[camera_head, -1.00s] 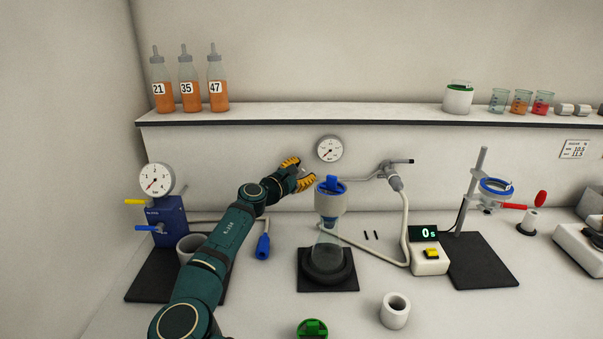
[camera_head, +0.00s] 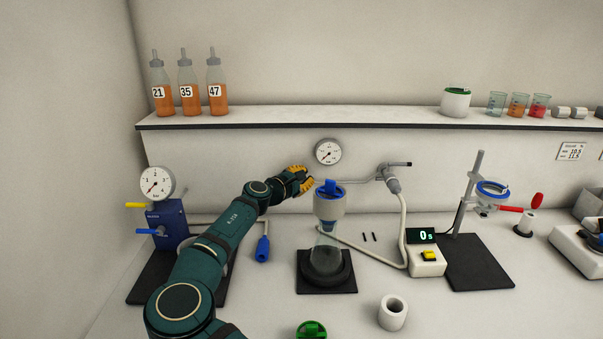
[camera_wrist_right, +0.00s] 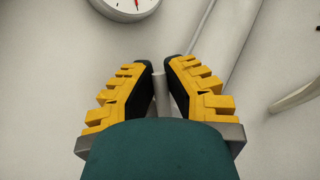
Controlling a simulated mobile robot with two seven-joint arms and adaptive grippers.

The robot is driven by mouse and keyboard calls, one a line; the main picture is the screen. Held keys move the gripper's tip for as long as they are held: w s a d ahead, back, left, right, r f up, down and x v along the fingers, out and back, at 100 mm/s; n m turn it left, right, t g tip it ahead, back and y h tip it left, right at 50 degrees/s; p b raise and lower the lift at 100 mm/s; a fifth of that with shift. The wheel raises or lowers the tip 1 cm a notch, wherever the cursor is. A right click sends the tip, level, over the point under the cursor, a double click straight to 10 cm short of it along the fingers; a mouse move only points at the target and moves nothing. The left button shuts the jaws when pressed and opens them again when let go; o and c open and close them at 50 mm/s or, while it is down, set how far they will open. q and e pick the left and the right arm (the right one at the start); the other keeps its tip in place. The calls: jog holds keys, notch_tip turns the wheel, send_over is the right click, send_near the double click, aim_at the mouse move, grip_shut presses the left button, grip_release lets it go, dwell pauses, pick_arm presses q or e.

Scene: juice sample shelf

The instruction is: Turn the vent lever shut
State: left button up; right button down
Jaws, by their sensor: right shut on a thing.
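My right gripper (camera_head: 301,181) is at the back wall, below the round wall gauge, at the left end of a thin wall pipe. In the right wrist view the yellow-padded fingers (camera_wrist_right: 155,68) are closed around a narrow grey lever (camera_wrist_right: 159,92). Its upper end shows between the fingertips; the rest is hidden. The fingers hide this lever in the head view, and no label shows on it. My left gripper is not in view.
A flask with a blue-topped funnel (camera_head: 329,204) stands just right of and in front of the gripper. The wall gauge (camera_head: 328,151) is close above. A grey valve with a hose (camera_head: 392,181) is further right. A blue pump unit (camera_head: 168,222) stands left.

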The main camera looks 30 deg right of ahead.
jog(key=shift+s+d+f+m+y+p, duration=0.1)
jog(key=shift+d+m+y+p, duration=0.15)
jog(key=shift+m+y+p, duration=0.35)
jog(key=shift+s+d+f+m+t+y+p, duration=0.15)
jog(key=shift+f+m+y+p, duration=0.1)
jog(key=shift+f+m+y, duration=0.45)
jog(key=shift+d+f+m+t+y+p, duration=0.1)
jog(key=shift+f+m+t+y+p, duration=0.15)
jog(key=shift+f+m+y, duration=0.45)
jog(key=shift+s+d+f+m+t+y+p, duration=0.15)
jog(key=shift+f+m+y+p, duration=0.25)
jog(key=shift+y, duration=0.5)
jog(key=shift+f, duration=0.1)
jog(key=c, duration=1)
grip_release()
jog(key=shift+f, duration=0.1)
notch_tip(320, 180, up, 10)
jog(key=shift+o, duration=0.3)
